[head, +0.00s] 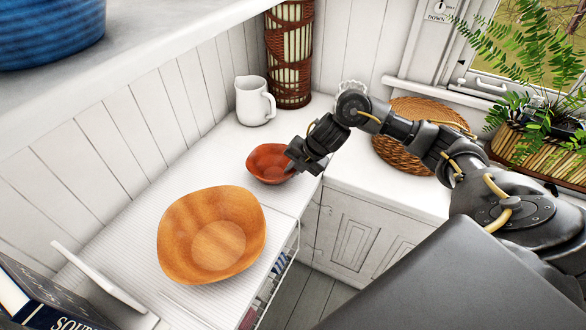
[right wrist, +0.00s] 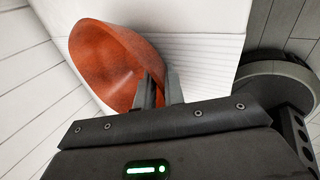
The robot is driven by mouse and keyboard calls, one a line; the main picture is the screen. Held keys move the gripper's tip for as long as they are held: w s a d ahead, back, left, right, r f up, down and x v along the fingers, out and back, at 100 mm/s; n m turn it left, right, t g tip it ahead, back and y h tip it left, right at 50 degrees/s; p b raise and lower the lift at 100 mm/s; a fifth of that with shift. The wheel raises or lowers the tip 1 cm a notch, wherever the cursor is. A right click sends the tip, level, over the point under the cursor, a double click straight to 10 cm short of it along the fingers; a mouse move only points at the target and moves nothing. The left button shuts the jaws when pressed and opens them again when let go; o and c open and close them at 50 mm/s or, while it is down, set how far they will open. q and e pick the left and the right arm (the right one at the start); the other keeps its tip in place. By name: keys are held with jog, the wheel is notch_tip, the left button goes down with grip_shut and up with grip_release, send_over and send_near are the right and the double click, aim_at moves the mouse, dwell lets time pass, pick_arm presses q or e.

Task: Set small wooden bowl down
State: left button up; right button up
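The small wooden bowl (head: 265,160) is reddish brown and sits at or just over the white counter, right of the larger bowl's far side. My right gripper (head: 293,167) is at its right rim. In the right wrist view the small bowl (right wrist: 98,62) shows with one finger inside and one outside its wall, and the right gripper (right wrist: 160,90) is shut on that rim. The bowl looks about upright in the head view. I cannot tell whether its base touches the counter. My left gripper is not in view.
A larger orange wooden bowl (head: 185,235) stands nearer on the ribbed counter (head: 135,235). A white pitcher (head: 252,103) and a wicker-wrapped cylinder (head: 290,55) stand behind. A round woven mat (head: 395,150) and a potted fern (head: 545,150) are at right. Books lie at lower left.

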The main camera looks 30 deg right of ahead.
jog(key=o, duration=0.3)
jog(key=shift+r, duration=0.15)
jog(key=v, duration=1.2)
jog(key=shift+p, duration=0.3)
